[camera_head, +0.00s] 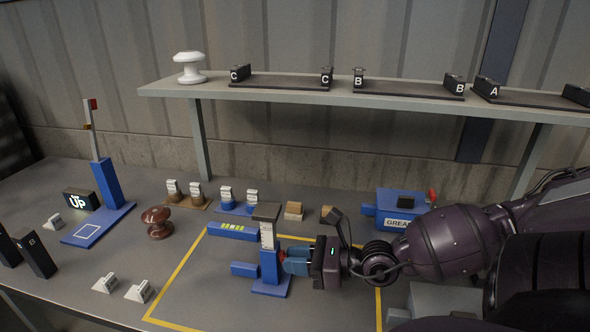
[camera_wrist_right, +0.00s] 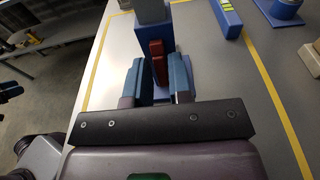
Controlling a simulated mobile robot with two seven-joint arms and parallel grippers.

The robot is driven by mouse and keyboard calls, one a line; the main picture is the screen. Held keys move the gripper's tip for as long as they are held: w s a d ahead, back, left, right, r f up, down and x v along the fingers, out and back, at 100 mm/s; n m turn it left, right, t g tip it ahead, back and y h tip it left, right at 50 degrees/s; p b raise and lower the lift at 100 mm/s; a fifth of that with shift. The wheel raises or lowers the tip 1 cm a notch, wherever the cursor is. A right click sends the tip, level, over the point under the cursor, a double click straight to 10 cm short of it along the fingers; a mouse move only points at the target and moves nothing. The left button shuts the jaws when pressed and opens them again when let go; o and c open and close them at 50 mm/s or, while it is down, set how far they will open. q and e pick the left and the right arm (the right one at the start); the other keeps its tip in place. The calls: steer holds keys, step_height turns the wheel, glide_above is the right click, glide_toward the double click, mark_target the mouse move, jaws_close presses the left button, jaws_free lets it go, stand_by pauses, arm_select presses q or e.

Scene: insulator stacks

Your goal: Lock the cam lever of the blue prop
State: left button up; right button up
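The blue prop (camera_head: 269,264) stands upright inside the yellow outline on the bench, with a dark flat head and a white scale on its post. Its blue post also shows in the right wrist view (camera_wrist_right: 153,38). The red cam lever (camera_wrist_right: 158,62) sticks out from the post toward my right gripper. My right gripper (camera_wrist_right: 156,80) is open, with one teal finger on each side of the lever and gaps visible. In the head view my right gripper (camera_head: 296,262) reaches in from the right. Teal parts at the wrist view's left edge may be my left gripper, but are unclear.
A blue level (camera_head: 233,231) lies just behind the prop. A brown insulator (camera_head: 157,222) and a blue stand (camera_head: 106,187) are to the left. A blue grease box (camera_head: 399,208) stands behind my right arm. A shelf (camera_head: 345,97) with a white insulator (camera_head: 189,68) runs above.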

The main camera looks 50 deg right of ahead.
arm_select(q)
steer(key=shift+s+f, duration=0.1)
arm_select(e)
steer(key=shift+o, duration=1.4)
arm_select(q)
steer(key=shift+d, duration=0.1)
arm_select(e)
steer(key=shift+r, duration=0.1)
steer(key=shift+r, duration=0.35)
step_height(320, 180, up, 12)
steer(key=p, duration=0.5)
steer(key=shift+p, duration=0.4)
arm_select(q)
step_height(320, 180, up, 9)
steer(key=p, duration=0.5)
steer(key=shift+s+a+t, duration=0.2)
steer(key=shift+a+t, duration=0.15)
steer(key=shift+t, duration=0.05)
arm_select(e)
step_height(320, 180, up, 7)
arm_select(q)
steer(key=shift+w, duration=0.2)
